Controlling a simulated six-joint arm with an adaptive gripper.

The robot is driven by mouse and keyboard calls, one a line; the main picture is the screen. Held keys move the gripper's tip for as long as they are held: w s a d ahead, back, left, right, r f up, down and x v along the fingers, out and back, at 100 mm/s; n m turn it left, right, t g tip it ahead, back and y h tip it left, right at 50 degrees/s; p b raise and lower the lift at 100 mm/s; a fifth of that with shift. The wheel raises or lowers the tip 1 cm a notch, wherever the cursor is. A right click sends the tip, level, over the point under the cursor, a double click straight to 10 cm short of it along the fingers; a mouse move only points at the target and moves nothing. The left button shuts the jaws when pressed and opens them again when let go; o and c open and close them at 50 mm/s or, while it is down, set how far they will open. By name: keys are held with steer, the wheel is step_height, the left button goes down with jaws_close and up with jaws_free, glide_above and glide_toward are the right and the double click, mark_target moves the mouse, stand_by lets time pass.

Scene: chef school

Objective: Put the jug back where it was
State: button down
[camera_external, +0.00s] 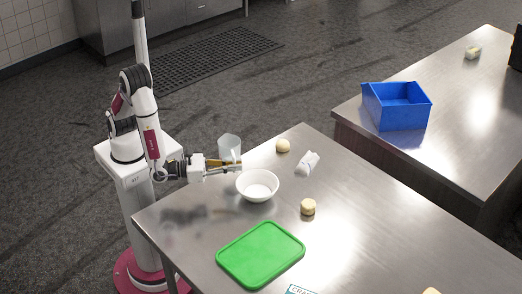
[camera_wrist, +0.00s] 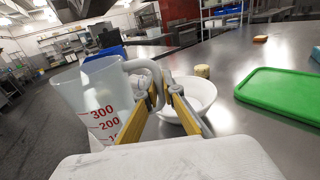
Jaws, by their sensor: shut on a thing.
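The jug (camera_external: 229,148) is a clear measuring jug with red markings. It also shows at the left in the wrist view (camera_wrist: 100,95), roughly upright, with its handle toward the fingers. My gripper (camera_external: 238,166) is shut on the jug's handle, which shows between the yellow-sided fingers (camera_wrist: 165,92) in the wrist view. In the external view the jug is at the table's far left edge, behind the white bowl. The gripper partly hides its lower part, and I cannot tell whether its base touches anything.
The white bowl (camera_external: 257,187) stands just in front of my gripper. A green board (camera_external: 261,253), a round beige item (camera_external: 308,207), another beige item (camera_external: 283,145) and a white crumpled item (camera_external: 307,163) lie on the steel table (camera_external: 370,215). A blue crate (camera_external: 398,106) stands on another table.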

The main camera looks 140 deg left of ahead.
steer(key=shift+w+d, duration=0.1)
steer(key=w+d+r, duration=0.1)
steer(key=w+d, duration=0.2)
steer(key=d, duration=0.4)
steer(key=w+d+r, duration=0.2)
steer(key=w+d, duration=0.1)
steer(key=d, duration=0.5)
steer(key=w+d+r+g, duration=0.1)
steer(key=w+d, duration=0.3)
steer(key=d, duration=0.4)
steer(key=shift+d+r+n+y, duration=0.2)
steer(key=shift+n+y, duration=0.1)
steer(key=shift+n, duration=0.1)
step_height(320, 180, down, 6)
steer(key=shift+f, duration=0.15)
steer(key=shift+f, duration=0.1)
steer(key=shift+f, duration=1.8)
